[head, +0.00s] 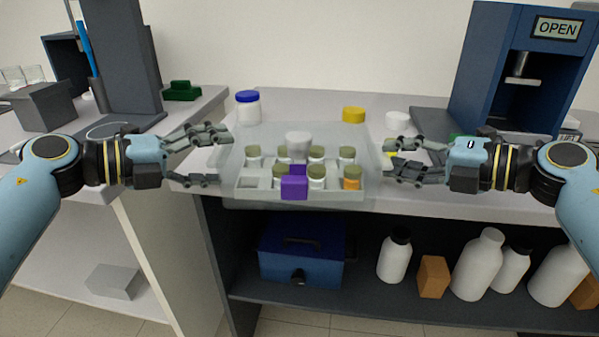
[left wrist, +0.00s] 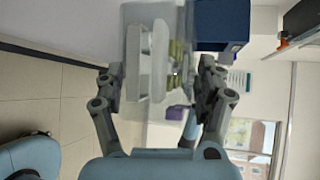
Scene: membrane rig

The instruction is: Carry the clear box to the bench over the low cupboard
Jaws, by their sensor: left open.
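The clear box (head: 231,150) is see-through and upright, at the front edge of the bench (head: 290,104) over the low shelves. I cannot tell whether it rests on the bench. Inside are a pale rack with several lidded vials, a purple piece (head: 294,187) and a white-topped item (head: 298,144). My left gripper (head: 222,157) is open at its left side, fingers apart. In the left wrist view the box (left wrist: 135,20) lies ahead between the spread fingers (left wrist: 160,85). My right gripper (head: 388,160) has its fingers apart at the box's right side. Contact is unclear.
A blue-lidded jar (head: 247,107), a yellow lid (head: 353,115) and a white lid (head: 397,118) stand behind the box. A blue machine (head: 480,75) marked OPEN stands at right. Below are a blue case (head: 300,255) and several white bottles (head: 480,262). Another bench is at left.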

